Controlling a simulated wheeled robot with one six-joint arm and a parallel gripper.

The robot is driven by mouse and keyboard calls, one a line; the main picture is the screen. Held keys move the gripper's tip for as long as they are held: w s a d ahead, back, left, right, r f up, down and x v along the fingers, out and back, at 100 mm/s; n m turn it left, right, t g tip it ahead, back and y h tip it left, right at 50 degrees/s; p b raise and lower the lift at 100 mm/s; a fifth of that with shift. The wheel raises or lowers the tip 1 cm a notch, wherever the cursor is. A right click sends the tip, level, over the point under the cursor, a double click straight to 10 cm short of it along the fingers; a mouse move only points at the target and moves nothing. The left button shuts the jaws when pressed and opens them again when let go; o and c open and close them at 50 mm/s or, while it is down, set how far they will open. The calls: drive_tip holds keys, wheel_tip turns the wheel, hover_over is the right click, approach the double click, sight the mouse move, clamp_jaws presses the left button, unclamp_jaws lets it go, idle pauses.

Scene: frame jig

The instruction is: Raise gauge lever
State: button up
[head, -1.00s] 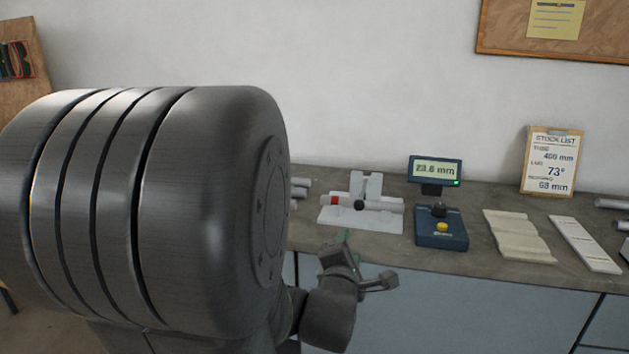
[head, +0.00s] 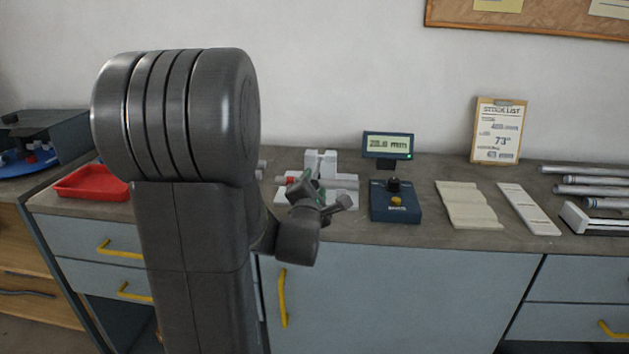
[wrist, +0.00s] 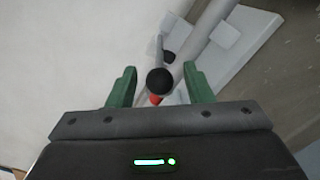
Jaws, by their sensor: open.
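The gauge lever's round black knob (wrist: 159,81) shows in the wrist view between the two green fingers of my gripper (wrist: 161,72). The fingers are open, with space on both sides of the knob. How far the knob is from them in depth is unclear. A grey tube (wrist: 205,32) and the white jig (wrist: 245,42) lie beyond, and a red part (wrist: 155,99) shows just below the knob. In the head view my gripper (head: 306,186) is in front of the white jig (head: 321,160) and hides much of it, including the knob.
Further right are a cream ridged block (head: 469,205), a white strip (head: 528,208) and metal tubes (head: 590,189). A red tray (head: 92,184) is at left.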

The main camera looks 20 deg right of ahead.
sight(317, 172)
drive_tip(key=shift+x, duration=1.2)
clamp_jaws()
drive_tip(key=shift+r+p, duration=0.15)
drive_tip(key=shift+p, duration=0.15)
